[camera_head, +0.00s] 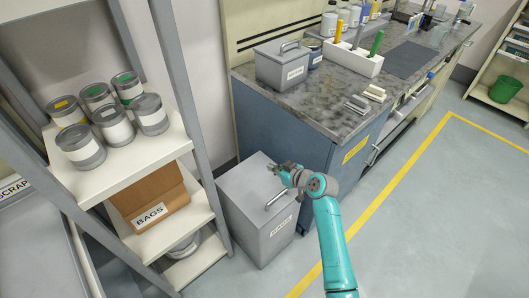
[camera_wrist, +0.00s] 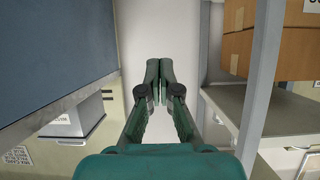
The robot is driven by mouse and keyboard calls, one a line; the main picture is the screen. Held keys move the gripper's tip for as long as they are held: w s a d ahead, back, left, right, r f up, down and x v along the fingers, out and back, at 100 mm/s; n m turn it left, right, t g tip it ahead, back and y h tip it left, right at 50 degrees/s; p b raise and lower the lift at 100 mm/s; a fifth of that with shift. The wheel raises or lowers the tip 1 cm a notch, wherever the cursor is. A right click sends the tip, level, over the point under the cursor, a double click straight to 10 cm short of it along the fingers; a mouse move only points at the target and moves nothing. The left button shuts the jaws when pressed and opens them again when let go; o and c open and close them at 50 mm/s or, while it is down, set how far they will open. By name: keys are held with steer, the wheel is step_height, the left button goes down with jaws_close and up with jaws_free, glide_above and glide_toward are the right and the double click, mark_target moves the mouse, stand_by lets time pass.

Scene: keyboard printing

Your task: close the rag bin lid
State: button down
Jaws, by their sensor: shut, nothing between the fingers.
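The grey rag bin (camera_head: 278,245) stands on the floor between the shelf rack and the bench, with a white label on its front that is too small to read surely. Its lid (camera_head: 245,182) looks flat and down on the bin, with a bar handle near the front edge. Whether a small gap is left under it cannot be told. My gripper (camera_head: 282,170) is over the back right part of the lid; contact cannot be made out. In the wrist view my gripper's fingers (camera_wrist: 159,72) are together and empty.
The blue bench (camera_head: 285,125) stands close behind and right of the bin. A lidded grey box (camera_head: 272,72) is on its top. The rack (camera_head: 130,160) at left holds tins (camera_head: 82,147) and a cardboard box (camera_head: 150,197) labelled BAGS. Floor at right is clear.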

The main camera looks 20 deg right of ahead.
steer(key=shift+s+d+f, duration=0.4)
steer(key=shift+s+f, duration=0.8)
steer(key=shift+f, duration=1.65)
steer(key=shift+s+d+f, duration=0.4)
steer(key=shift+s+f, duration=0.75)
steer(key=shift+f, duration=1.65)
steer(key=shift+s+d+f, duration=0.4)
steer(key=shift+s+f, duration=0.8)
steer(key=shift+f, duration=1.65)
